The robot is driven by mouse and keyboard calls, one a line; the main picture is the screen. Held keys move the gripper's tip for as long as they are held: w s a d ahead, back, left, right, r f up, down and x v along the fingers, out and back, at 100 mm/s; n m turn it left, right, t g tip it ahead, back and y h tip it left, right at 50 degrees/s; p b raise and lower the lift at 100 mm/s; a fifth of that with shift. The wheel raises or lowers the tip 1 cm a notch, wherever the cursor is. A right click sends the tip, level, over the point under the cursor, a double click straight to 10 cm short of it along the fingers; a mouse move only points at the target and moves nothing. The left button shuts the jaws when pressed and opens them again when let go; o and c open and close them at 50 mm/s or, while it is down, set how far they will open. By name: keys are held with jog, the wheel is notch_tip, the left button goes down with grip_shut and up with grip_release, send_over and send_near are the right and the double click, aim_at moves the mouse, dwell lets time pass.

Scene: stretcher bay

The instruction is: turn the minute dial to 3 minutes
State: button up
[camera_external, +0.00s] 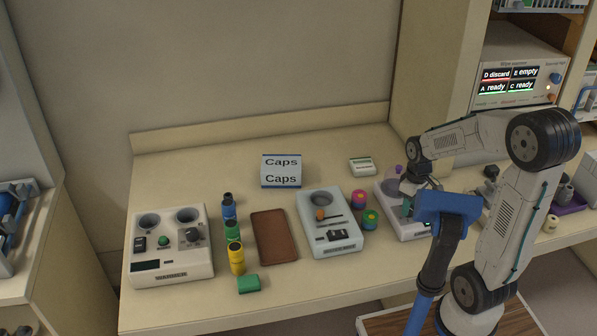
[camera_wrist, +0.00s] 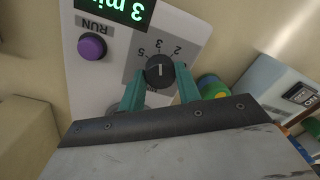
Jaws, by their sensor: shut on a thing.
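The minute dial (camera_wrist: 160,71) is a round black knob with a white mark, on a grey panel of a white device (camera_wrist: 190,22). The numbers 2, 3 and 5 stand around it, and the mark points up in the wrist view, toward the 3. My gripper (camera_wrist: 160,82) has its two teal fingers on either side of the dial, shut on it. A display (camera_wrist: 120,8) shows green "3 mi", cut off by the frame edge. In the external view the device (camera_external: 414,229) is at the right of the counter; my gripper (camera_external: 406,206) hides the dial.
A purple RUN button (camera_wrist: 92,46) is beside the dial panel. Pink and green jars (camera_external: 370,219) stand just left of the device. A second white device (camera_external: 345,243), a brown tray (camera_external: 275,238) and a white machine (camera_external: 172,267) are further left. The counter behind is mostly clear.

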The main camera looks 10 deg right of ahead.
aim_at(411, 208)
jog(key=o, duration=1)
jog(key=shift+r, duration=0.1)
notch_tip(411, 208, up, 8)
jog(key=shift+w+d+f, duration=0.1)
jog(key=shift+d+f, duration=0.05)
jog(key=shift+s+f+m, duration=0.2)
jog(key=shift+s+m, duration=0.15)
jog(key=shift+m, duration=0.15)
jog(key=s+d+r+m, duration=0.1)
jog(key=s+m, duration=0.1)
jog(key=s, duration=0.3)
jog(key=s+d+r+m+t, duration=0.1)
jog(key=s+m, duration=0.1)
jog(key=s, duration=0.3)
jog(key=s+d+r+m, duration=0.1)
jog(key=s+d, duration=0.1)
jog(key=s, duration=0.4)
jog(key=shift+d+r+m+t, duration=0.1)
jog(key=shift+r+m+t, duration=0.1)
jog(key=shift+m+t, duration=0.2)
